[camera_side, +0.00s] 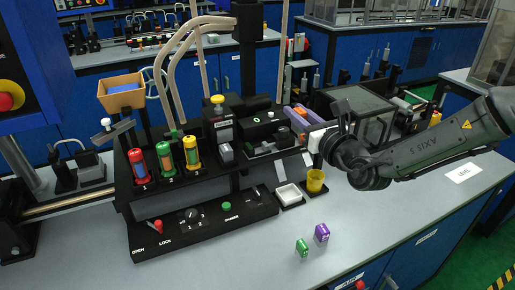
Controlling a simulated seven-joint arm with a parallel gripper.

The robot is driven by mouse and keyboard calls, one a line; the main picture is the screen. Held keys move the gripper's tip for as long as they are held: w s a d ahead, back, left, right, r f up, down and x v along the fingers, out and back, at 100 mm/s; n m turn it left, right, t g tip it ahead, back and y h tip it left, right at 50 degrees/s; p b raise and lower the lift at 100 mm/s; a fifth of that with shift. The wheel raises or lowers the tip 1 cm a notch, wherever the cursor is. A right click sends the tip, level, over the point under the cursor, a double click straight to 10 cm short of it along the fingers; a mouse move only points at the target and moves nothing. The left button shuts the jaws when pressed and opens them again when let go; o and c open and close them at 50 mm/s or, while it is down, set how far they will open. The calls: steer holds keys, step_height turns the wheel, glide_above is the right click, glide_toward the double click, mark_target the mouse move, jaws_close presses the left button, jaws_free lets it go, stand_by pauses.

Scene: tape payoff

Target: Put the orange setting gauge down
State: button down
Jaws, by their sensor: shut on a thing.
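My gripper (306,139) reaches in from the right, over the right end of the black fixture. Its jaws are shut on a small orange piece (302,137), which I take to be the orange setting gauge; little of it shows. It is held beside the grey and black clamp block (265,146). I cannot tell whether the gauge touches the fixture below it.
A green block (302,248) and a purple block (322,233) lie on the front bench. Three numbered coloured cylinders (165,158) stand at left.

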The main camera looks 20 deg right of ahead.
steer(key=w+a+f, duration=0.1)
steer(key=w+f, duration=0.2)
steer(key=w, duration=0.1)
steer(key=w+a+f, duration=0.1)
steer(key=w+f, duration=0.2)
steer(key=w, duration=0.1)
steer(key=w+a+f, duration=0.1)
steer(key=w+f, duration=0.2)
steer(key=w, duration=0.1)
steer(key=shift+w+a, duration=0.2)
steer(key=shift+a, duration=0.15)
steer(key=shift+w+a+f, duration=0.1)
steer(key=shift+w+f, duration=0.15)
steer(key=shift+f, duration=0.05)
steer(key=shift+w+f, duration=0.1)
steer(key=shift+f, duration=1.55)
steer(key=shift+f, duration=0.2)
steer(key=c, duration=0.8)
jaws_free()
steer(key=shift+o, duration=0.2)
steer(key=shift+r, duration=0.15)
